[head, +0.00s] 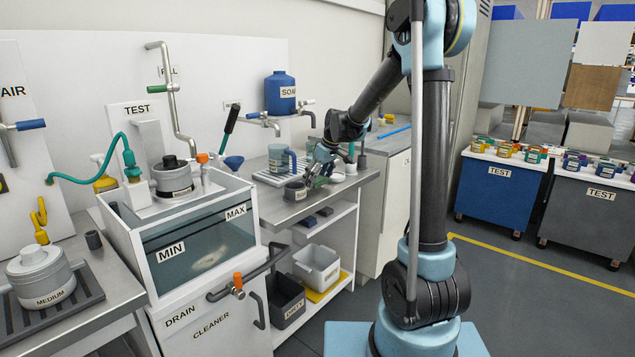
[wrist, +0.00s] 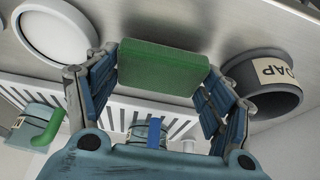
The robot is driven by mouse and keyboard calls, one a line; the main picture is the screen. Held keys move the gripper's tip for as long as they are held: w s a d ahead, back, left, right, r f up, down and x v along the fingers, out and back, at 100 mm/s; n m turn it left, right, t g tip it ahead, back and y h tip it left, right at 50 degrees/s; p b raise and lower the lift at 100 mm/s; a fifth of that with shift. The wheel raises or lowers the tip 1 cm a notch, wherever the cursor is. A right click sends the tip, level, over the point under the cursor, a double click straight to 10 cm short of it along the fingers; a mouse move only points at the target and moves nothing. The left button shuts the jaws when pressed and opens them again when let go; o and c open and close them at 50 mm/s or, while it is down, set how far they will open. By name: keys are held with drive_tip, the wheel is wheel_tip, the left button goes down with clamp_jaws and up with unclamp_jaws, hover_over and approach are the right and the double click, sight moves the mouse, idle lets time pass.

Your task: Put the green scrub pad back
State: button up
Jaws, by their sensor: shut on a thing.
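The green scrub pad (wrist: 165,70) is between the two fingers of my gripper (wrist: 163,62) in the wrist view, and the gripper is shut on it. The pad is held over the steel counter, with a shadow on the counter beside it; the exact gap is hard to tell. In the head view my gripper (head: 319,172) is over the right-hand steel counter (head: 335,196), and the pad is too small to make out clearly there. A dark grey round pot marked SOAP (wrist: 262,88) is close to the right finger.
A white slotted rack (wrist: 95,98) and a white round dish (wrist: 55,32) are near the gripper. The water tank (head: 190,250) is to the left. A blue soap tank (head: 280,93) hangs on the wall.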

drive_tip(key=shift+f, duration=0.4)
drive_tip(key=shift+f, duration=0.3)
drive_tip(key=o, duration=1.2)
drive_tip(key=shift+r, duration=0.15)
drive_tip(key=v, duration=1.7)
drive_tip(key=s+d+f+m+h, duration=0.1)
drive_tip(key=s+d+f+m, duration=0.15)
drive_tip(key=s+d, duration=0.5)
drive_tip(key=s+d+f+m+h, duration=0.15)
drive_tip(key=s+d+f, duration=0.25)
drive_tip(key=s, duration=0.7)
drive_tip(key=s+d+f+m, duration=0.2)
drive_tip(key=s+f, duration=0.3)
drive_tip(key=s, duration=0.1)
drive_tip(key=s+d+f+m, duration=0.2)
drive_tip(key=s+d+f, duration=0.1)
drive_tip(key=s, duration=0.3)
drive_tip(key=s+d+f+m+h, duration=0.1)
drive_tip(key=s+d+f+m, duration=0.1)
drive_tip(key=s+f, duration=0.4)
drive_tip(key=shift+d+f+g, duration=0.3)
